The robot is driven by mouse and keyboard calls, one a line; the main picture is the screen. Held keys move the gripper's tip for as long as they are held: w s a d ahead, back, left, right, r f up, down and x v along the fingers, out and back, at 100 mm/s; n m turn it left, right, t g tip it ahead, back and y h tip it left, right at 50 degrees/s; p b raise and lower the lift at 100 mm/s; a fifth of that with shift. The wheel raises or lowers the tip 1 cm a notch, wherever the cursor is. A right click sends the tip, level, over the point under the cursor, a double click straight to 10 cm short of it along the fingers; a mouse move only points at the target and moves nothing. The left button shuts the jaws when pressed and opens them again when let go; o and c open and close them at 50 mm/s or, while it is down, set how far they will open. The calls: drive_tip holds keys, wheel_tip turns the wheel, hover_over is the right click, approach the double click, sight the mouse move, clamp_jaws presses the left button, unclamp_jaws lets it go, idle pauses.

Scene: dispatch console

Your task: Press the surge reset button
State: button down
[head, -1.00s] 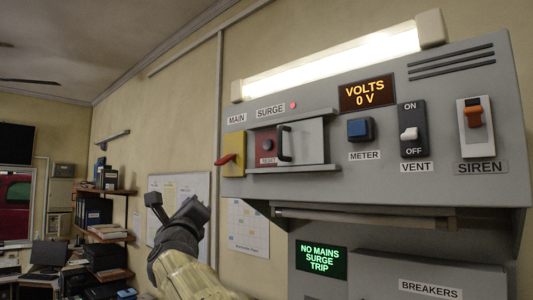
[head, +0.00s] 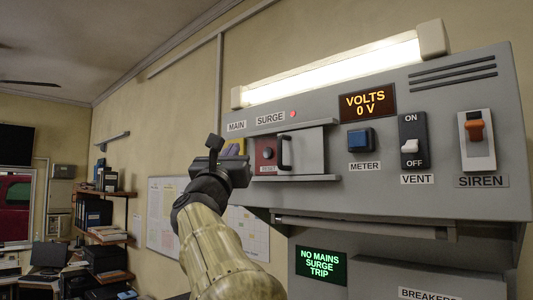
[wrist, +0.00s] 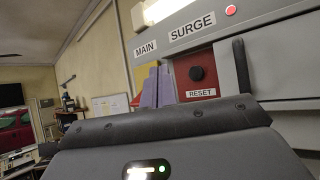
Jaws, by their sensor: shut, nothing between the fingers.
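The surge reset button (head: 268,153) is a dark round knob on a red plate labelled RESET. It also shows in the wrist view (wrist: 197,73), uncovered. A grey sliding cover (head: 307,152) with a black handle (head: 284,152) stands just right of it. My gripper (head: 236,146) is shut and empty, its purple fingers left of the red plate in the head view. In the wrist view the fingers (wrist: 158,85) show in front of the yellow MAIN switch plate (wrist: 140,78), left of the button. I cannot tell whether they touch the console.
A red light (head: 293,114) is lit beside the SURGE label. The blue METER button (head: 361,139), VENT switch (head: 410,143) and SIREN switch (head: 475,130) lie to the right. Rails run above and below the cover. A green screen (head: 320,266) reads NO MAINS SURGE TRIP.

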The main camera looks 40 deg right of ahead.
sight(268, 153)
drive_tip(key=shift+w+d, duration=0.15)
drive_tip(key=shift+d, duration=1.8)
drive_tip(key=shift+w+d, duration=0.15)
drive_tip(key=shift+d, duration=1.8)
drive_tip(key=shift+w, duration=0.15)
drive_tip(key=shift+s, duration=0.2)
drive_tip(key=shift+w+f, duration=0.1)
drive_tip(key=shift+w, duration=0.15)
